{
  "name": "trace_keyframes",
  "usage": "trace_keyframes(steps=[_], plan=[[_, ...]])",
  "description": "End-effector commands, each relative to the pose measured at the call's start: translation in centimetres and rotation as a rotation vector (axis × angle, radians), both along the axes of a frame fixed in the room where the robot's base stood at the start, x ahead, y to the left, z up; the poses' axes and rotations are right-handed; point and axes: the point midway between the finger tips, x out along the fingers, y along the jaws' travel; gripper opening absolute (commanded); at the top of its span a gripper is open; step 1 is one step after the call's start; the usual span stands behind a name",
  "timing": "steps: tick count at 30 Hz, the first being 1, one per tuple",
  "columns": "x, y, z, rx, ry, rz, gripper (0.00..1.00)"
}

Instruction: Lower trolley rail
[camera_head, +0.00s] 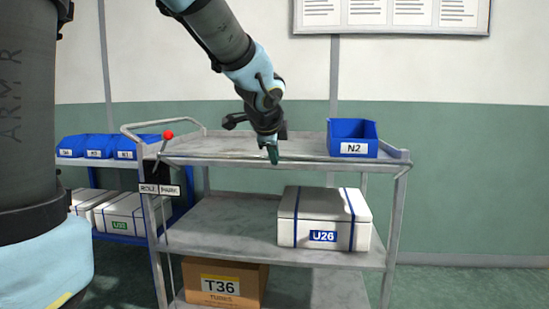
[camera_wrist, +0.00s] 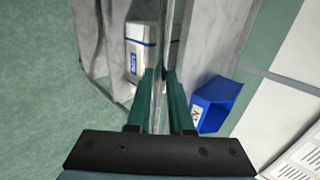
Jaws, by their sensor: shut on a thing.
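The trolley (camera_head: 215,150) is grey metal with three shelves. Its thin front rail (camera_head: 340,160) runs along the front edge of the top shelf, and it also shows in the wrist view (camera_wrist: 165,45). My gripper (camera_head: 272,154) reaches down from above to about the middle of this rail. In the wrist view my gripper's green fingers (camera_wrist: 163,85) stand on either side of the rail, shut on it. The part of the rail between the fingers is partly hidden.
A blue bin N2 (camera_head: 352,138) stands on the top shelf at right. A white box U26 (camera_head: 325,217) is on the middle shelf, and a cardboard box T36 (camera_head: 225,284) below. A red-knobbed lever (camera_head: 168,135) stands by a ROLL/PARK label at left.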

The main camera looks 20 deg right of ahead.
Motion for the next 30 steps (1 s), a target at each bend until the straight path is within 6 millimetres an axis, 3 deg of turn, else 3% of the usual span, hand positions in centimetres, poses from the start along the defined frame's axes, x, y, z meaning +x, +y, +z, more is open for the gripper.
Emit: trace_keyframes(steps=[1, 12, 21, 30], plan=[[-0.3, 0.2, -1.5, 0.000, 0.000, 0.000, 0.00], [-1.5, 0.7, -5.4, 0.001, 0.000, -0.001, 0.00], [-1.8, 0.9, -6.9, 0.001, 0.000, 0.001, 0.00], [-1.8, 0.8, -7.0, 0.000, 0.000, 0.000, 0.03]])
